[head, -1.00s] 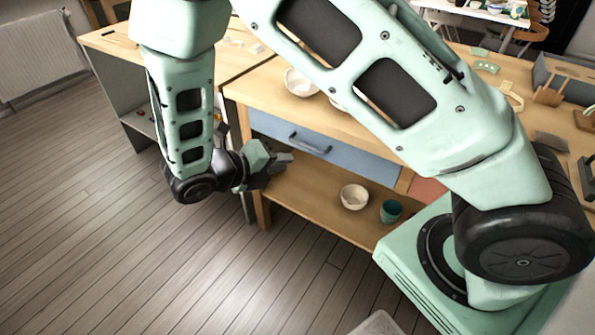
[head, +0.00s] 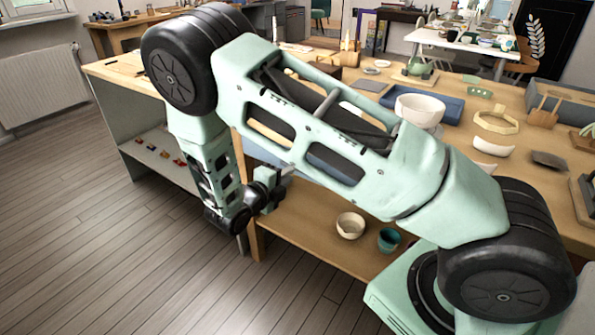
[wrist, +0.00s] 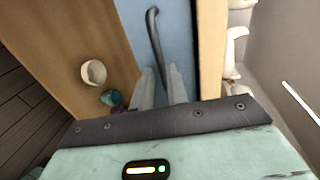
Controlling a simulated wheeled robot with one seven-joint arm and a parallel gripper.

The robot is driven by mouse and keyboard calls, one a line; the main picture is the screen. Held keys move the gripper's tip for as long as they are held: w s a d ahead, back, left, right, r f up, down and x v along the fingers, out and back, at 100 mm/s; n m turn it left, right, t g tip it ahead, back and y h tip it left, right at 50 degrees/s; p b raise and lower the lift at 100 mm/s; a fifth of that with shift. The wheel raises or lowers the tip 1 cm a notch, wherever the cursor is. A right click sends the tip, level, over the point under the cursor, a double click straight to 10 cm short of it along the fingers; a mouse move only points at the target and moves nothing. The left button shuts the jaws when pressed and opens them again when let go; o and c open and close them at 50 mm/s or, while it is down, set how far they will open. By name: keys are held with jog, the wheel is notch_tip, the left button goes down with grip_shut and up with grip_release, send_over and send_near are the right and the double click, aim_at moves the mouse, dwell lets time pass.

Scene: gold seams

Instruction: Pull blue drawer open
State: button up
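The blue drawer (head: 262,154) sits under the wooden workbench top. My arm hides most of it, including its handle, in the head view. In the wrist view the blue drawer front (wrist: 180,40) fills the middle, with its dark bar handle (wrist: 154,32) running down toward my fingertips. The drawer looks closed. My gripper (head: 282,178) is at the bench's left end, in front of the drawer.
A cream bowl (head: 350,225) and a teal cup (head: 389,240) stand on the lower shelf (head: 300,215). A white bowl (head: 420,109) and several small items are on the bench top. The floor (head: 130,260) at left is clear.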

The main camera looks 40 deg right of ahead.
aim_at(298, 169)
jog(key=x, duration=0.6)
jog(key=shift+c, duration=0.2)
jog(key=shift+a, duration=0.1)
grip_shut()
